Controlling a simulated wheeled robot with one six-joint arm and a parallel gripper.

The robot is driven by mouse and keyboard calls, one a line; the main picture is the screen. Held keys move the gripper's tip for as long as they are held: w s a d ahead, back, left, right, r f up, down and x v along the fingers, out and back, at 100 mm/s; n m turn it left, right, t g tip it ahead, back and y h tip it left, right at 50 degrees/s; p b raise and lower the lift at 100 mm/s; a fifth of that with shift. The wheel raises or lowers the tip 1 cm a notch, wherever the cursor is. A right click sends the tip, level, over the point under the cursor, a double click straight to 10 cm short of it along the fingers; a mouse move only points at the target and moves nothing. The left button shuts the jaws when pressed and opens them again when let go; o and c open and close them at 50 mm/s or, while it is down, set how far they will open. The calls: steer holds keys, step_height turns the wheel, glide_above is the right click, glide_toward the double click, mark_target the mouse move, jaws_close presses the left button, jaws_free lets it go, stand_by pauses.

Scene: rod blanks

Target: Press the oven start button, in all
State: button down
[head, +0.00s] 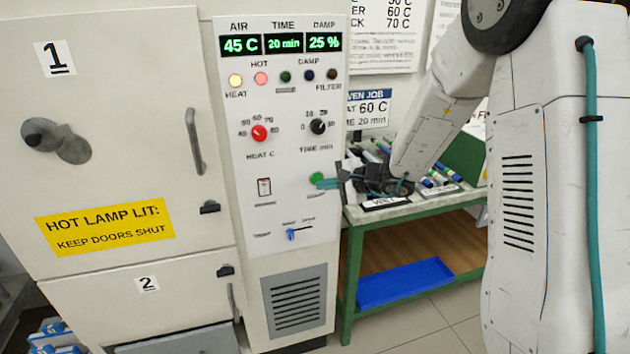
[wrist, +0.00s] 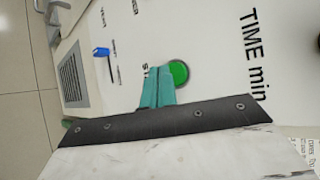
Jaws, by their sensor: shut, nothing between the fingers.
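The oven's start button is a round green button (head: 316,178) low on the right of the white control panel (head: 285,215). It also shows in the wrist view (wrist: 179,73), just to the right of the fingertips. My gripper (head: 318,184) is at the panel beside the button, its teal fingers together and empty. In the wrist view the shut fingers (wrist: 158,72) point at the panel and overlap the printed label by the button. I cannot tell whether the fingertips touch the panel. The displays (head: 283,43) read 45 C, 20 min and 25 %.
Oven door 1 (head: 120,110) and door 2 (head: 150,300) look shut. A blue lever switch (head: 292,234) and the red heat knob (head: 259,132) are on the panel near my gripper. A green bench (head: 350,270) with several rods stands to the right, under my arm.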

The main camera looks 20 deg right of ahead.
steer(key=shift+s, duration=0.1)
steer(key=s, duration=0.4)
steer(key=shift+s, duration=0.4)
stand_by(0.6)
steer(key=s+a+r+n+g, duration=0.25)
steer(key=s+n+g, duration=0.2)
steer(key=s, duration=0.65)
steer(key=s+a+r+n+g, duration=0.2)
steer(key=s+a+n+g, duration=0.3)
steer(key=s, duration=0.5)
steer(key=s+d+r+n+h, duration=0.2)
steer(key=s+d+r+h, duration=0.2)
steer(key=s, duration=0.3)
steer(key=s+d+r+n+h, duration=0.2)
steer(key=s+d+r+h, duration=0.1)
steer(key=s, duration=0.5)
steer(key=shift+d+r+t+h, duration=0.45)
steer(key=shift+d+h, duration=0.25)
steer(key=shift+d, duration=0.3)
